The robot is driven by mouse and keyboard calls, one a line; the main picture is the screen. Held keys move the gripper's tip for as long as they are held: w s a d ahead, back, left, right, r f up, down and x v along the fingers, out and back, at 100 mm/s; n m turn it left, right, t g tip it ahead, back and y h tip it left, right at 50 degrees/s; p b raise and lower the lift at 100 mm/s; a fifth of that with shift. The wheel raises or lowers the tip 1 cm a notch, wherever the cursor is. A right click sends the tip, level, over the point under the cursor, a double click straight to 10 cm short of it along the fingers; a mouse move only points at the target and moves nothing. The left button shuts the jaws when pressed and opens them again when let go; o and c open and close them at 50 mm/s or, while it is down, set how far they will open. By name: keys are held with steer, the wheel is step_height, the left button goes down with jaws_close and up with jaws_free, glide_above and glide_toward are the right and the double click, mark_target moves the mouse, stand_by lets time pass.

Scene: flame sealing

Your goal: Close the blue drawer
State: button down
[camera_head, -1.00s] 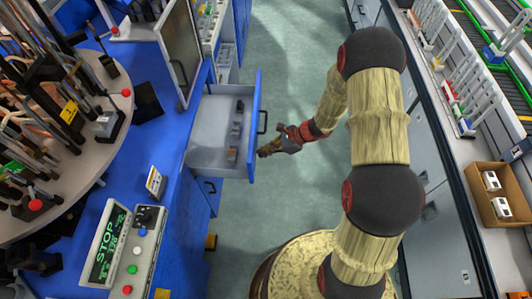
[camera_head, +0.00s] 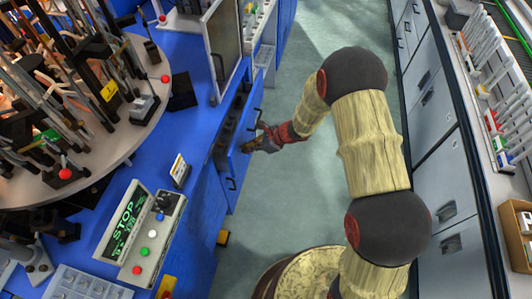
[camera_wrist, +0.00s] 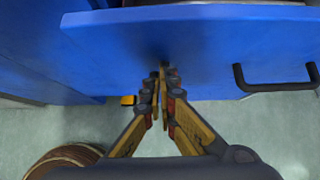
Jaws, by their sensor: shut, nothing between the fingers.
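The blue drawer (camera_head: 240,135) is in the side of the blue workbench, pushed most of the way in. A narrow opening still shows behind its front, with dark items inside. Its dark handle (camera_wrist: 278,84) is on the front, right of my fingers in the wrist view. My gripper (camera_head: 246,147) is shut and empty, with its fingertips at the drawer front beside the handle. In the wrist view my gripper (camera_wrist: 162,78) appears to touch the blue front (camera_wrist: 190,50), though exact contact is hard to tell.
The blue workbench carries a control box (camera_head: 142,230) with a STOP display and a round turntable (camera_head: 140,125) crowded with tools. Grey cabinets (camera_head: 440,140) line the right side. The floor (camera_head: 275,200) between is clear.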

steer(key=w+a, duration=0.2)
steer(key=a, duration=0.5)
steer(key=shift+w+a, duration=0.15)
steer(key=shift+w, duration=0.05)
steer(key=d+f+p+v, duration=0.2)
steer(key=p+v, duration=0.1)
steer(key=v, duration=1)
steer(key=shift+s+p, duration=0.25)
steer(key=shift+p, duration=0.05)
steer(key=shift+f, duration=0.1)
